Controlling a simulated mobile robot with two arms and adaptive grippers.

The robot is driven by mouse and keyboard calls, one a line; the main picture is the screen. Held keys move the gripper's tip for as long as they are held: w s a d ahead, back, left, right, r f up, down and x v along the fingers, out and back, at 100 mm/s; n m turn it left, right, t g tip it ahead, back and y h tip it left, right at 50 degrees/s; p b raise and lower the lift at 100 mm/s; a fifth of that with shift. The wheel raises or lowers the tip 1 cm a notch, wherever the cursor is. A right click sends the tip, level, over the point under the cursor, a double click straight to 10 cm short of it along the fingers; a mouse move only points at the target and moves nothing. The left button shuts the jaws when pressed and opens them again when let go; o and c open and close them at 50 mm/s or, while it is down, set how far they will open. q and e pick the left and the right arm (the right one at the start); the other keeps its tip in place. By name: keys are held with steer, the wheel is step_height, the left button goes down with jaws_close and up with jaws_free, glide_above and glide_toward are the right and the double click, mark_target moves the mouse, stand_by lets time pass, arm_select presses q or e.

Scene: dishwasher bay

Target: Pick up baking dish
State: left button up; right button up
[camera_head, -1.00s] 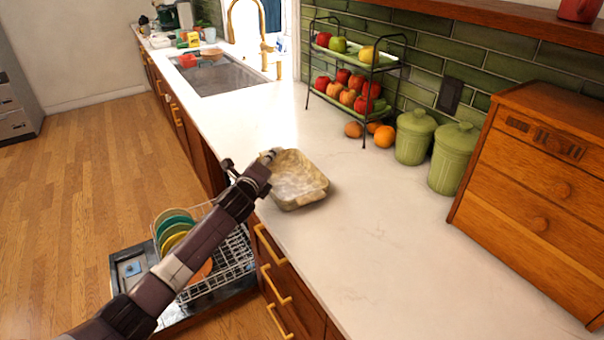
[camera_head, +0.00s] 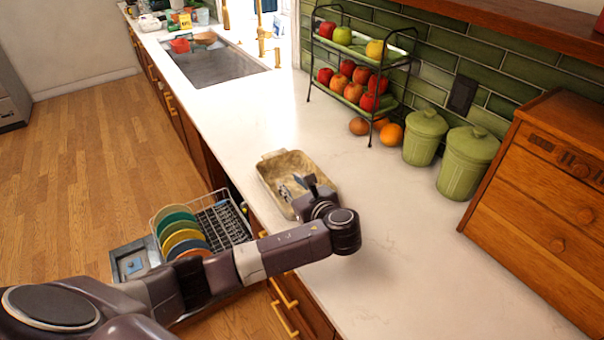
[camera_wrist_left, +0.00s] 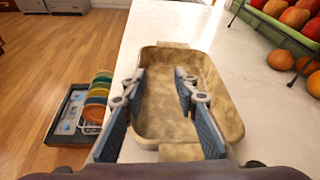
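The baking dish (camera_head: 270,180) is a shallow, mottled beige-brown rectangular dish with a tab handle at each short end. It sits on the white counter near the front edge. My left gripper (camera_head: 298,186) is over the dish's near part in the head view and hides some of it. In the left wrist view the dish (camera_wrist_left: 165,112) lies ahead and below, and the two fingers of my left gripper (camera_wrist_left: 158,85) are spread apart with nothing between them. I cannot tell whether the fingers touch the dish. My right gripper is not in view.
An open dishwasher rack (camera_head: 222,222) with several coloured plates stands below the counter edge. A two-tier fruit stand (camera_head: 362,70), green canisters (camera_head: 466,165) and a wooden drawer box (camera_head: 545,185) line the wall. The sink (camera_head: 212,66) is farther back. Counter right of the dish is clear.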

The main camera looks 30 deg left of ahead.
mark_target(272, 199)
arm_select(q)
steer(key=shift+m+g, duration=0.5)
steer(key=shift+g, duration=0.1)
steer(key=s+f, duration=0.3)
steer(key=f, duration=0.1)
steer(key=shift+s+a, duration=0.15)
steer(key=shift+a, duration=0.2)
steer(key=shift+s+a+f, duration=0.1)
steer(key=shift+a+f, duration=0.1)
steer(key=shift+p+x, duration=0.6)
steer(key=shift+x, duration=0.85)
steer(key=p+x, duration=0.1)
steer(key=x, duration=0.3)
steer(key=shift+a+r, duration=0.1)
steer(key=shift+r, duration=0.05)
steer(key=shift+w+a, duration=0.15)
steer(key=shift+w, duration=0.05)
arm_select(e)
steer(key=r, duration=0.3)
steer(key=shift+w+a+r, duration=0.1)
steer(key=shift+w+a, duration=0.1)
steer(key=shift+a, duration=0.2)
arm_select(q)
steer(key=shift+c, duration=0.3)
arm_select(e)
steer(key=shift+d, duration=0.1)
arm_select(q)
jaws_close()
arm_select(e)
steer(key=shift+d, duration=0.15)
